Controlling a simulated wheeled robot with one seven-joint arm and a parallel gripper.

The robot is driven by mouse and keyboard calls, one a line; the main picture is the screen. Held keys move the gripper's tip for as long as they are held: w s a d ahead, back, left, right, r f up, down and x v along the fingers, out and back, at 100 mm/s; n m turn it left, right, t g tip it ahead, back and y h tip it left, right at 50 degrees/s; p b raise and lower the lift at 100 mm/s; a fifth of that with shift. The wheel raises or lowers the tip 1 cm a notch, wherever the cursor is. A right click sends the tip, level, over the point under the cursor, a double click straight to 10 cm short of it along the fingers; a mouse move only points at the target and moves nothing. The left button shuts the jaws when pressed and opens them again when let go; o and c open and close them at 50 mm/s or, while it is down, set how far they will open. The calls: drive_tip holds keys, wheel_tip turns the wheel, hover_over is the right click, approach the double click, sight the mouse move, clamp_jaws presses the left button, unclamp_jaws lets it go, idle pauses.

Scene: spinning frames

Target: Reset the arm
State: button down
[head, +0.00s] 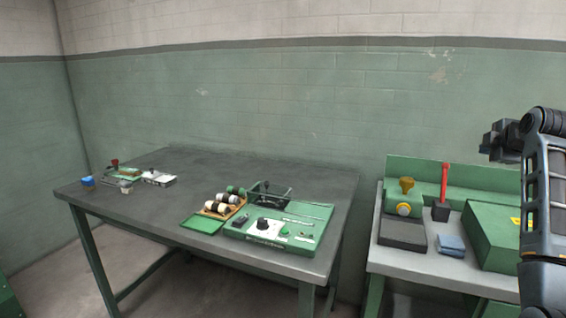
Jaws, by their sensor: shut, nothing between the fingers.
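My arm (545,195) rises at the right edge, folded up in front of the right bench. Its dark blocky end, my gripper (490,145), points left at the top of the arm. It is shut and empty, in the air, apart from both tables and from everything on them. Its fingers are small and dark in this view. Part of the arm is cut off by the right edge.
A dark table (150,205) holds a green machine (270,235), a wooden tray of spools (221,206) and small items at its left end. The right bench (420,262) carries a red-handled tool (444,185), a blue block (451,245) and a green box (490,235).

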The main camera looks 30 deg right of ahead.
drive_tip(key=w+a+f+m+t, duration=0.1)
drive_tip(key=w+a+f+m, duration=0.1)
drive_tip(key=a+f, duration=1.3)
drive_tip(key=s+a+f+m+t+y, duration=0.1)
drive_tip(key=s+a+f, duration=0.3)
drive_tip(key=a+f, duration=0.4)
drive_tip(key=s+a+f+m+t+y, duration=0.1)
drive_tip(key=s+a+f+y, duration=0.15)
drive_tip(key=a+f, duration=0.6)
drive_tip(key=s+a+r+m+t+y, duration=0.1)
drive_tip(key=s+a+r+m+y, duration=0.15)
drive_tip(key=s+a, duration=1.4)
drive_tip(key=s+a+r+m+y, duration=0.1)
drive_tip(key=s+a+r, duration=0.3)
drive_tip(key=s, duration=0.3)
drive_tip(key=s+a+r+m+t+y, duration=0.1)
drive_tip(key=s+a+r, duration=0.3)
drive_tip(key=s, duration=0.4)
drive_tip(key=shift+a+r, duration=0.2)
drive_tip(key=shift+r, duration=0.2)
drive_tip(key=shift+s, duration=0.1)
